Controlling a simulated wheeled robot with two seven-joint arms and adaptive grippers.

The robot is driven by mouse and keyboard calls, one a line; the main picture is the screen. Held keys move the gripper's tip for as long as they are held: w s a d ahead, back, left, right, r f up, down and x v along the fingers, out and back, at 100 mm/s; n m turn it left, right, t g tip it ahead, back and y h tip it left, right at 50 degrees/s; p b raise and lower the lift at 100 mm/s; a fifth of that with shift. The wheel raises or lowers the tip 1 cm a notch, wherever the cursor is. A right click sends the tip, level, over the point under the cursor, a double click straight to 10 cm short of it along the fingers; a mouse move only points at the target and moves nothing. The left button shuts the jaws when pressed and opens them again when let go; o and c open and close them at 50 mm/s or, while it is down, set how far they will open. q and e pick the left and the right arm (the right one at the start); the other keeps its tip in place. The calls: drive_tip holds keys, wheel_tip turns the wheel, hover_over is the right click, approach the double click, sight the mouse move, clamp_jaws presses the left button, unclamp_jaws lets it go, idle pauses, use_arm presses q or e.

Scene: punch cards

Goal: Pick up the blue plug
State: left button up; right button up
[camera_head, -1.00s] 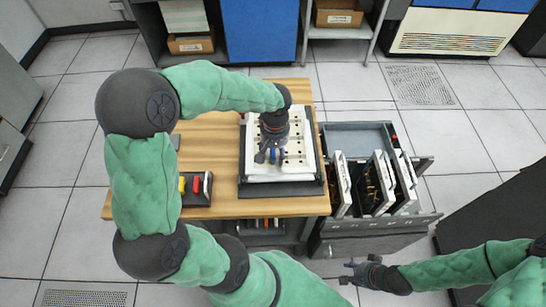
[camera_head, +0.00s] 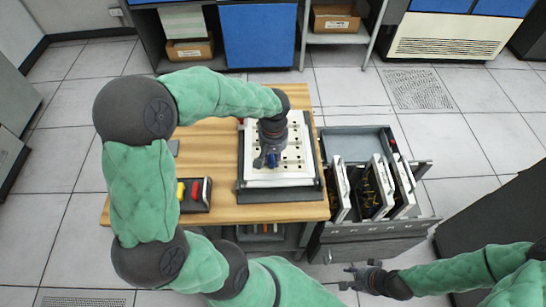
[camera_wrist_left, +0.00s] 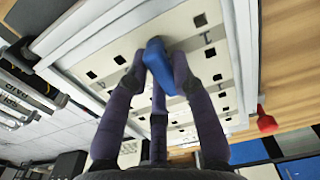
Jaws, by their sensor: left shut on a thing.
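The blue plug (camera_wrist_left: 160,68) is between the fingertips of my left gripper (camera_wrist_left: 158,75) in the left wrist view, with the white punched board (camera_wrist_left: 110,45) close behind it. In the head view the blue plug (camera_head: 272,160) shows small at the tip of my left gripper (camera_head: 270,160), over the front part of the board (camera_head: 297,150). The left fingers are shut on the plug. I cannot tell whether the plug touches the board. My right gripper (camera_head: 357,277) is in front of the table at the lower right, with its fingers apart and nothing between them.
Red and yellow pieces sit in a black holder (camera_head: 207,204) left of the board on the wooden table (camera_head: 225,206). An open grey drawer (camera_head: 345,145) with upright card modules stands right of the table. A red piece (camera_wrist_left: 265,120) shows beside the board.

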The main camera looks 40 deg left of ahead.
sight(273, 158)
use_arm(q)
drive_tip(key=r, duration=0.1)
drive_tip(key=r+p, duration=0.1)
drive_tip(key=r, duration=0.1)
drive_tip(key=shift+s+r, duration=0.25)
drive_tip(key=shift+r, duration=0.1)
drive_tip(key=s+d+r+p, duration=0.3)
drive_tip(key=s+r+p, duration=0.6)
drive_tip(key=s+r, duration=0.4)
drive_tip(key=shift+d+r, duration=0.3)
drive_tip(key=shift+r, duration=0.1)
drive_tip(key=shift+w, duration=0.1)
idle(0.3)
